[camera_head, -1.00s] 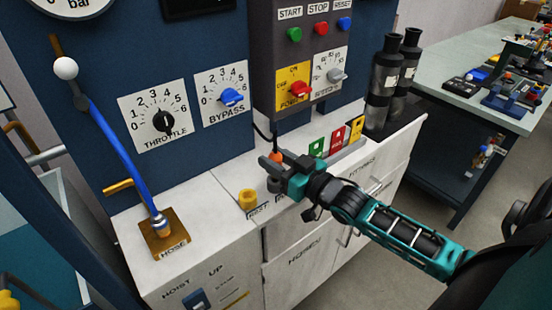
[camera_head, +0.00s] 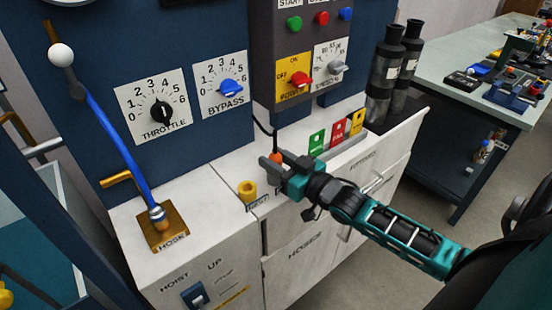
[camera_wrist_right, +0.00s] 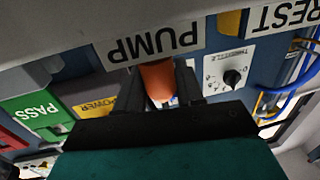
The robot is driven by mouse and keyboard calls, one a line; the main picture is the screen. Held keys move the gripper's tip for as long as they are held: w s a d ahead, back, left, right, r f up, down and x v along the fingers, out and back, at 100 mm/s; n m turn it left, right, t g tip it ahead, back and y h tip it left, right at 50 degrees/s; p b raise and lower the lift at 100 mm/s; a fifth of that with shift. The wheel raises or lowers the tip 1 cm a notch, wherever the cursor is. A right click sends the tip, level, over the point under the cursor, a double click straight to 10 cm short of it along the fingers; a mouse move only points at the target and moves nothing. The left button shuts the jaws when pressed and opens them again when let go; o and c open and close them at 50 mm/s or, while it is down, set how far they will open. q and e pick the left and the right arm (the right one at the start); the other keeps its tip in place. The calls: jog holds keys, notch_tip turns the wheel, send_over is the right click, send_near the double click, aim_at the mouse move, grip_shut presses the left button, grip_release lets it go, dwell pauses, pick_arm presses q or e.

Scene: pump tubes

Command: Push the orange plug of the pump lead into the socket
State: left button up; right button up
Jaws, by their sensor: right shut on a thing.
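The orange plug (camera_head: 276,158) of the pump lead is between the fingers of my right gripper (camera_head: 272,166), above the white cabinet top. The black lead (camera_head: 265,132) rises from it toward the grey control box. In the right wrist view the fingers (camera_wrist_right: 161,85) are shut on the plug (camera_wrist_right: 157,80), beside the PUMP label (camera_wrist_right: 155,42). The socket is not clearly visible; the gripper and plug cover that area, and I cannot tell whether the plug touches it. My left gripper is not in view.
A yellow cup-like holder (camera_head: 247,190) stands left of the gripper by the REST label. Green, red and yellow tags (camera_head: 337,132) stand in a rack behind it to the right. Dark cylinders (camera_head: 387,75) stand farther right. A blue hose (camera_head: 112,140) runs down at left.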

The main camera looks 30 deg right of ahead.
jog(key=shift+f, duration=0.5)
jog(key=o, duration=1.1)
jog(key=v, duration=1.3)
jog(key=shift+r, duration=0.15)
jog(key=shift+w, duration=0.1)
jog(key=s+a+f+g, duration=0.1)
jog(key=a+f+g, duration=0.1)
jog(key=a+f, duration=0.3)
jog(key=s+a+f+g+h, duration=0.1)
jog(key=s+a+f+g, duration=0.1)
jog(key=a+f, duration=0.3)
jog(key=s+a+f+g+h, duration=0.1)
jog(key=s+a+f+g, duration=0.1)
jog(key=a+f, duration=0.3)
jog(key=shift+a+f+g, duration=0.1)
jog(key=shift+a+g, duration=0.15)
jog(key=shift+g, duration=0.15)
